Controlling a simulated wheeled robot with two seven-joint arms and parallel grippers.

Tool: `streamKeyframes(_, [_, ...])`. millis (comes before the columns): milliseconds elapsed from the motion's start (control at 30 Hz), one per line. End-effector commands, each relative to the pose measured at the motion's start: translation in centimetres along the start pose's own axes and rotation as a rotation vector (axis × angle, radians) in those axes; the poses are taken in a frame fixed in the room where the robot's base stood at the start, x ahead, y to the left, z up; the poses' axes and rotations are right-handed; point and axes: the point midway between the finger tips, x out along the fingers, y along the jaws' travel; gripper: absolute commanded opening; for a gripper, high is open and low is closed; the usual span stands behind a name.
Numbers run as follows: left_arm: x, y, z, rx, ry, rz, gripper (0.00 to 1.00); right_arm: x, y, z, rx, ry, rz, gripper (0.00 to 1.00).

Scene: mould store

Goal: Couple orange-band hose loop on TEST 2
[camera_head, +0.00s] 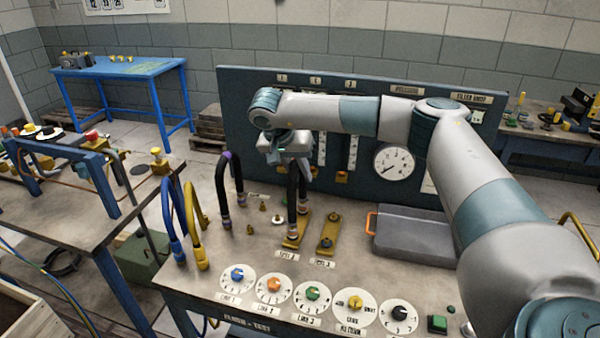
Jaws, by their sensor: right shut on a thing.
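My right gripper (291,160) points down over the bench and is shut on the top of a dark hose loop (292,190). The loop hangs upright with its legs down. Its lower end fittings are at the left brass plate (303,226), whose label seems to read TEST 2 (286,255). I cannot tell whether the ends are seated on it or just above it. The band colour on the loop is too small to make out. A second brass plate (328,238) lies to the right, with a dark fitting on it. My left gripper is out of view.
A blue hose (168,210), a yellow hose (198,230) and a dark hose with a purple band (224,180) stand to the left. A grey tray (410,238) with an orange handle lies right. Several dials (274,289) line the front. A gauge panel (240,110) rises behind.

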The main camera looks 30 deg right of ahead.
Motion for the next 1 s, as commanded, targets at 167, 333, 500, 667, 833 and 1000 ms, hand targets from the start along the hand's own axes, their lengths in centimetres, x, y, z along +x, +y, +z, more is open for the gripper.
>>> streamKeyframes(167, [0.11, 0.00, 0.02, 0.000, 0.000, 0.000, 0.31, 0.13, -0.06, 0.04, 0.001, 0.001, -0.001, 0.00])
streamKeyframes(333, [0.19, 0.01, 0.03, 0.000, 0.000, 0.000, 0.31, 0.29, -0.09, 0.11, 0.001, 0.001, -0.001, 0.00])
streamKeyframes(500, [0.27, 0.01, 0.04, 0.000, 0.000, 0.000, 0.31, 0.44, -0.12, 0.17, 0.001, 0.001, -0.001, 0.00])
streamKeyframes(667, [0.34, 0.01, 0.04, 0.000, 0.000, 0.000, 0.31, 0.56, -0.15, 0.22, 0.001, 0.001, -0.001, 0.00])
streamKeyframes(833, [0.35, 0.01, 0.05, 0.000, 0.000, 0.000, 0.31, 0.59, -0.16, 0.23, 0.001, 0.001, -0.001, 0.00])
streamKeyframes(1000, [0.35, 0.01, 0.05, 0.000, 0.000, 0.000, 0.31, 0.59, -0.16, 0.23, 0.001, 0.001, -0.001, 0.00])
